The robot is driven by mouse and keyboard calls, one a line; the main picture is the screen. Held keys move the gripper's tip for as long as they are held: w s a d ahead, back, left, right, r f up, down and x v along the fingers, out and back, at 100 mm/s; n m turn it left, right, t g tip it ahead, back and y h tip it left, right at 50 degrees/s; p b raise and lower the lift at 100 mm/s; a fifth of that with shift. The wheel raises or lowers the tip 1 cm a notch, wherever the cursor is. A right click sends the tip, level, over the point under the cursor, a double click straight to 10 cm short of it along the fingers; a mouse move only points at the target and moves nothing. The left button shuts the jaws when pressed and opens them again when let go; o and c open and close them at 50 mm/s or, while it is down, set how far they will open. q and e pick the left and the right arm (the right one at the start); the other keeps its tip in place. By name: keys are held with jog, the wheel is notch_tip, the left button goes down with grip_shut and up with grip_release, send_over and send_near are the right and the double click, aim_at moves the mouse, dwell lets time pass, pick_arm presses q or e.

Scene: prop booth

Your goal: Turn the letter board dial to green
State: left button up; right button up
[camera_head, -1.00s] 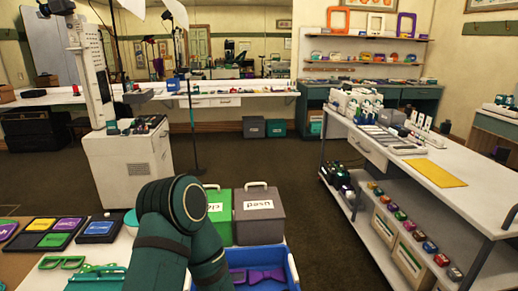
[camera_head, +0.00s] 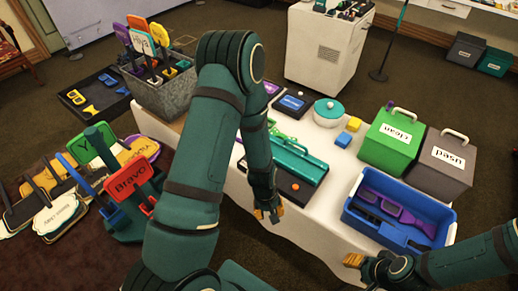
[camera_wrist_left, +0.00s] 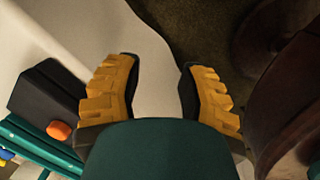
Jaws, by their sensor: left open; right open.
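A dark block with a small orange knob (camera_head: 295,187) sits near the front edge of the white table, at the end of a long teal case (camera_head: 300,160). The knob also shows in the left wrist view (camera_wrist_left: 60,131), left of the fingers. I cannot tell whether this is the letter board dial, and no green setting is readable. My left gripper (camera_head: 268,214) is open and empty, at the table's front edge, left of the knob and apart from it. Its yellow fingers show spread in the left wrist view (camera_wrist_left: 158,92). My right gripper (camera_head: 354,260) is open, below the blue bin.
The blue bin (camera_head: 357,222) holds purple and dark items. Green (camera_head: 383,150) and grey (camera_head: 435,172) boxes stand behind it.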

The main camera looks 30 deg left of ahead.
pick_arm(q)
jog(key=w+a+r+n+y+p, duration=0.1)
jog(key=w+a+r+n, duration=0.45)
jog(key=r, duration=0.35)
jog(key=w+a+r+n+y+p, duration=0.15)
jog(key=w+a+r+n, duration=0.25)
jog(key=w+a+r, duration=0.4)
jog(key=shift+h, duration=0.45)
jog(key=f, duration=0.4)
jog(key=d+f+b, duration=0.1)
jog(key=f, duration=0.3)
jog(key=s+f+b, duration=0.1)
jog(key=f, duration=0.3)
jog(key=shift+d+f, duration=0.3)
jog(key=shift+d, duration=0.05)
pick_arm(e)
jog(key=shift+s+r, duration=0.25)
jog(key=shift+r, duration=0.85)
pick_arm(q)
grip_shut()
